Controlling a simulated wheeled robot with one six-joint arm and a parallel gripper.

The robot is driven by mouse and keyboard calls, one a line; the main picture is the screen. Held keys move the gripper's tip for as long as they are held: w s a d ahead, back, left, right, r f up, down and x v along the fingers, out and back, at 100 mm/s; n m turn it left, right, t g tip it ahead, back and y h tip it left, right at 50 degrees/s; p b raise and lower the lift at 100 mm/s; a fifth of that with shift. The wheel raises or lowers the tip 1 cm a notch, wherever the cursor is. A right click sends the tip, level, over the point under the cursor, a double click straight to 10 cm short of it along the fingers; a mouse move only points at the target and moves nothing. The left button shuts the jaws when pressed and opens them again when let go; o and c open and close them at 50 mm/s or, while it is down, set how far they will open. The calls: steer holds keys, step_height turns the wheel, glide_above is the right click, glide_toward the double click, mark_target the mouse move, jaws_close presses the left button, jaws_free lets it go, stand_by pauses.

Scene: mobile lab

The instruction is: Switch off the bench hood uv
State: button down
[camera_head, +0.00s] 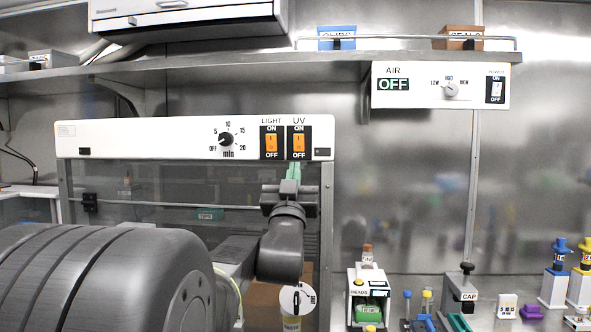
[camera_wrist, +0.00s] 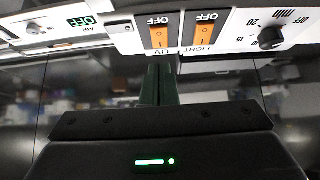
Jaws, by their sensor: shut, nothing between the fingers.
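The bench hood's white control panel (camera_head: 180,139) runs across the top of the hood. Near its right end is the UV switch (camera_head: 299,143), an orange rocker on a black plate marked ON above and OFF below. It also shows, upside down, in the wrist view (camera_wrist: 159,37). The two orange rockers look alike; I cannot tell which way the UV rocker is tipped. My gripper (camera_head: 293,172) is shut and empty, its green fingertips just below the UV switch. In the wrist view its fingers (camera_wrist: 158,84) point at the panel's edge by UV; contact cannot be told.
The LIGHT switch (camera_head: 271,143) sits close left of UV, with the timer knob (camera_head: 226,139) further left. A separate AIR panel (camera_head: 440,86) with a POWER switch hangs under the shelf (camera_head: 250,67). A bead dispenser (camera_head: 368,295) and a capper (camera_head: 462,292) stand lower right.

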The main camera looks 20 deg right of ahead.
step_height(320, 180, down, 5)
steer(key=s+a+b, duration=0.1)
steer(key=s, duration=0.1)
steer(key=shift+s+a+f, duration=0.2)
steer(key=shift+s+a, duration=0.1)
